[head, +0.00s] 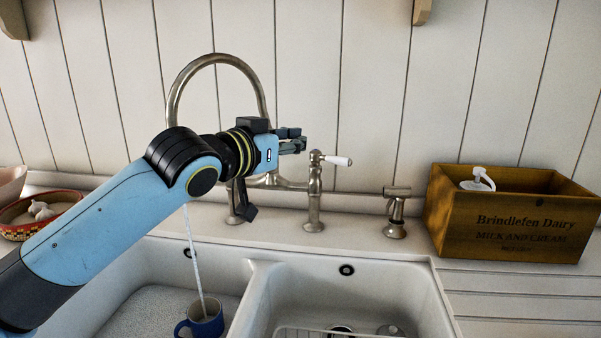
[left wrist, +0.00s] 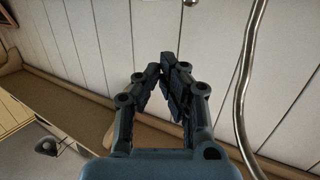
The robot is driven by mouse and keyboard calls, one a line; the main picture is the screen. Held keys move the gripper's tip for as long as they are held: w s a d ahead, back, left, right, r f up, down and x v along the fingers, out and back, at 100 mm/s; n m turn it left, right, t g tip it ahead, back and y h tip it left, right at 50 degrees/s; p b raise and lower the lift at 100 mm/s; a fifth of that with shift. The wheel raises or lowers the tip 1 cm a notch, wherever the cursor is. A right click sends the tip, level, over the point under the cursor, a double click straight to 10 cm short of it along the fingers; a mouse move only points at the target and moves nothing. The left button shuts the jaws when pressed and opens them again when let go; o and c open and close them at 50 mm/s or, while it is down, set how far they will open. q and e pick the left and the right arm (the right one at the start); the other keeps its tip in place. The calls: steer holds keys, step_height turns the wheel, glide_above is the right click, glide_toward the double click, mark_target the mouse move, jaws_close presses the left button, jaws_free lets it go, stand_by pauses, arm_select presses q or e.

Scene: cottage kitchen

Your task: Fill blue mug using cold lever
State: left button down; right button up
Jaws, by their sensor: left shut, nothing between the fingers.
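The blue mug (head: 205,322) stands in the left sink basin at the bottom of the head view, partly cut off. A thin stream of water (head: 194,250) falls into it. The metal tap (head: 222,59) arches behind my left arm, which hides its spout end. A lever with a white handle (head: 338,160) sits on the tap's right side. My left gripper (head: 300,140) is shut and empty, just left of that lever and slightly above it. The left wrist view shows its fingertips (left wrist: 165,65) together, with the tap's pipe (left wrist: 242,100) to the right. The other lever is hidden.
The right basin (head: 350,290) holds a wire rack. A small metal side sprayer (head: 396,212) stands right of the tap. A wooden crate (head: 510,225) with a white pump bottle sits on the right counter. A patterned bowl (head: 40,210) with garlic is at left.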

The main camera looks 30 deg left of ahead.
arm_select(q)
step_height(320, 180, down, 4)
steer(key=s, duration=0.1)
glide_toward(340, 159)
steer(key=shift+g, duration=0.4)
steer(key=w, duration=0.4)
steer(key=w+f, duration=0.1)
steer(key=w, duration=0.1)
steer(key=shift+w+a+p, duration=0.2)
steer(key=shift+a+p, duration=0.1)
steer(key=shift+a, duration=0.1)
steer(key=shift+w+f, duration=0.1)
steer(key=shift+w, duration=0.2)
arm_select(e)
steer(key=shift+w+d, duration=0.2)
steer(key=shift+d, duration=0.2)
arm_select(q)
steer(key=shift+w+d+p, duration=0.2)
steer(key=shift+w+p, duration=0.15)
steer(key=shift+w, duration=0.15)
steer(key=shift+w+d+p, duration=0.2)
steer(key=shift+w+p, duration=0.1)
steer(key=shift+w, duration=0.55)
arm_select(e)
steer(key=shift+r, duration=0.6)
